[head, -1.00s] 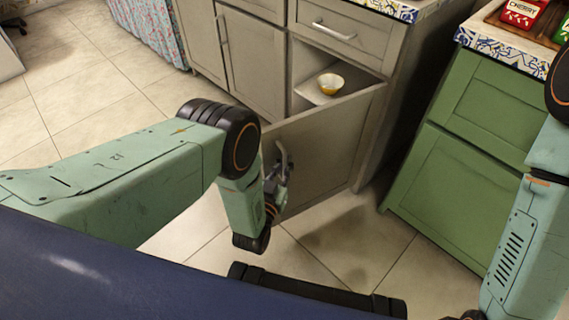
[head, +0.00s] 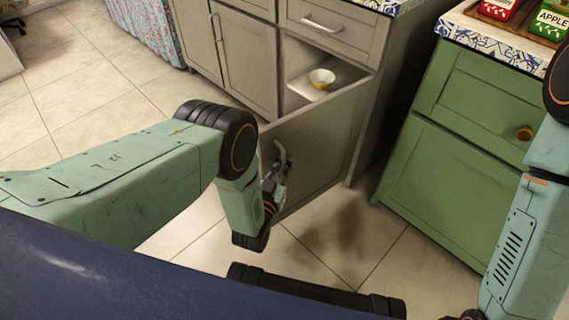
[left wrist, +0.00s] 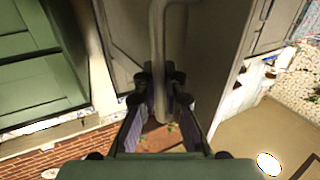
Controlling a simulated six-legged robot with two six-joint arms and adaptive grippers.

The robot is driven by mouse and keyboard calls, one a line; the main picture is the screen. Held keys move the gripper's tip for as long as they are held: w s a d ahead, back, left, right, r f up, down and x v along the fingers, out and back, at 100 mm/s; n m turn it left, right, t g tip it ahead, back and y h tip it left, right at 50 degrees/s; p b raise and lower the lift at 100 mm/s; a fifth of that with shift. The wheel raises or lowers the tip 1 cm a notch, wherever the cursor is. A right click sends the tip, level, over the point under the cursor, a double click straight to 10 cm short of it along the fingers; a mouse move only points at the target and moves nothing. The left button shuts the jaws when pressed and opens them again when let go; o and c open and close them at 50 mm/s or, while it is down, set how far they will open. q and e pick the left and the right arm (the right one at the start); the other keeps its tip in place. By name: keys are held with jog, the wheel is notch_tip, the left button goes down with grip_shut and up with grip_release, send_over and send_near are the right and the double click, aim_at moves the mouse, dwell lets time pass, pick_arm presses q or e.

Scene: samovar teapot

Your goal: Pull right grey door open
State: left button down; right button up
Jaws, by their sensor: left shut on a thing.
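The right grey door (head: 325,145) stands swung out from the grey cabinet, hinged at its right side, with the inside of the cabinet showing above it. My left gripper (head: 276,174) is shut on the door's metal handle (head: 281,156). In the left wrist view the fingers of my left gripper (left wrist: 158,92) close around the handle bar (left wrist: 157,45). Part of my right arm shows at the right edge of the head view, but its gripper is not in view.
A drawer (head: 330,25) above is shut. A green cabinet (head: 460,155) stands to the right, with bare tiled floor (head: 345,235) in front. Red and green boxes stand on its top.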

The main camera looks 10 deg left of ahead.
pick_arm(q)
jog(key=shift+s+a+f, duration=0.25)
jog(key=shift+a+f, duration=0.05)
jog(key=c, duration=1.5)
grip_release()
jog(key=shift+d+r, duration=0.1)
jog(key=shift+r, duration=0.1)
jog(key=shift+o, duration=0.4)
jog(key=shift+w+d, duration=0.1)
jog(key=s+a, duration=0.1)
jog(key=s, duration=1.1)
jog(key=shift+a, duration=0.1)
